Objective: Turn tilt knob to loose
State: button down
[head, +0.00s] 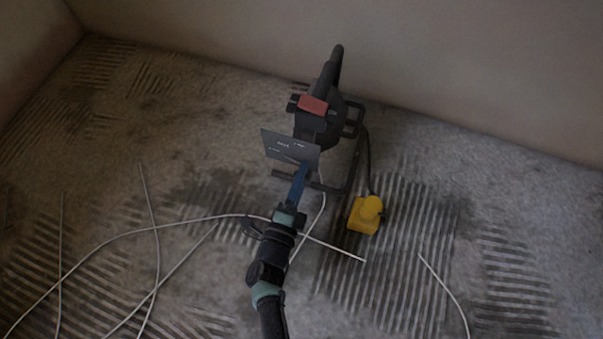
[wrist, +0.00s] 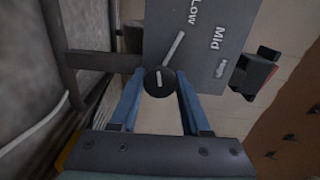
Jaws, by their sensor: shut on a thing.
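A round black knob (wrist: 160,82) with a white mark sits at the edge of a grey panel (wrist: 165,30) in the wrist view. A thin grey pointer (wrist: 174,48) runs from it toward the space between the printed words Low and Mid; a third, smaller word is blurred. I read no "loose" label. My gripper (wrist: 160,90) has its blue fingers on either side of the knob and is shut on it. In the head view my gripper (head: 302,168) reaches the lower edge of the panel (head: 278,145); the knob is hidden there.
The panel belongs to a black device (head: 325,120) with a red block (head: 313,105) and a tube frame, standing near the wall. A yellow box (head: 365,214) on a dark cable sits to its right. Pale cables (head: 150,228) cross the rough floor; the right side is mostly clear.

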jog(key=n, duration=0.4)
jog(key=shift+n+p, duration=0.3)
jog(key=shift+p, duration=0.05)
jog(key=n, duration=0.4)
jog(key=shift+n+p, duration=0.3)
jog(key=shift+c, duration=1.9)
grip_release()
jog(key=shift+s+r, duration=0.1)
jog(key=p+v, duration=0.4)
jog(key=v, duration=0.8)
jog(key=shift+s, duration=0.4)
jog(key=shift+a, duration=0.15)
